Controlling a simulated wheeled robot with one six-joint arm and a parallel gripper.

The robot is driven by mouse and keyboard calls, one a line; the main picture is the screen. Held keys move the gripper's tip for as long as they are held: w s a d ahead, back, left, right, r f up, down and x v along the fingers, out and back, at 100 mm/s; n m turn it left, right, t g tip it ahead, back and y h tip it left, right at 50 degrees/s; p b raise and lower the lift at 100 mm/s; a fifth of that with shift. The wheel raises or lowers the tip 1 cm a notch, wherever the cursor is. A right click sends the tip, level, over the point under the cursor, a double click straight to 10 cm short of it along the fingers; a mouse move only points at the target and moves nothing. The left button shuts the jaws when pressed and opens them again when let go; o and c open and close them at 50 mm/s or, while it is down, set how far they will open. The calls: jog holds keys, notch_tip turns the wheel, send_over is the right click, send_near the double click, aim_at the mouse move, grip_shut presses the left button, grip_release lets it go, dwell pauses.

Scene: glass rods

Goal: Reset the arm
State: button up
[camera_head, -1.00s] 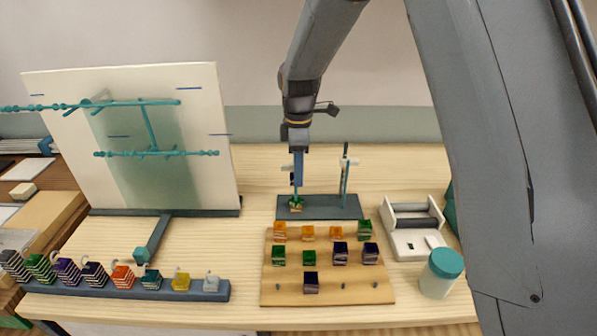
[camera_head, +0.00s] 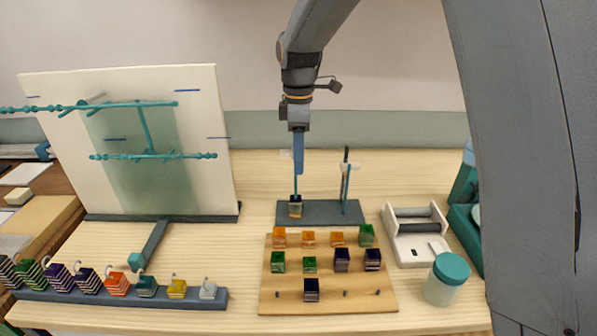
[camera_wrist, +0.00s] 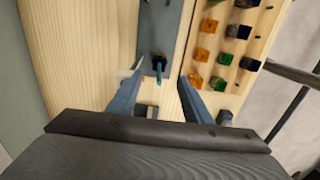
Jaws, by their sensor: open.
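My gripper (camera_head: 298,168) hangs fingers-down above the left end of the dark rod stand (camera_head: 325,212). In the wrist view, its two blue fingers (camera_wrist: 158,92) are apart with nothing held between them. A small dark cube (camera_head: 295,206) sits low on the left rod (camera_head: 295,185), below the fingertips. The right rod (camera_head: 345,185) stands upright beside it with a pale piece near its top. In the wrist view the stand (camera_wrist: 172,45) shows beyond the fingers, with a rod end (camera_wrist: 158,65) between them.
A wooden board (camera_head: 270,298) with several coloured cubes lies in front of the stand. A white panel (camera_head: 205,100) with teal rods stands left, behind a hook rack (camera_head: 120,296). A white tray (camera_head: 415,250) and teal-lidded jar (camera_head: 446,280) are at right.

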jog(key=s+d+f+m, duration=0.3)
jog(key=s+d+m, duration=0.5)
jog(key=s, duration=0.3)
jog(key=s+d+f+m+t, duration=0.1)
jog(key=s+d+f+m, duration=0.3)
jog(key=s+d+m, duration=0.4)
jog(key=s+m, duration=0.1)
jog(key=s, duration=0.2)
jog(key=shift+s+d+m+b, duration=0.15)
jog(key=shift+s+m+b, duration=0.15)
jog(key=shift+s+b, duration=0.05)
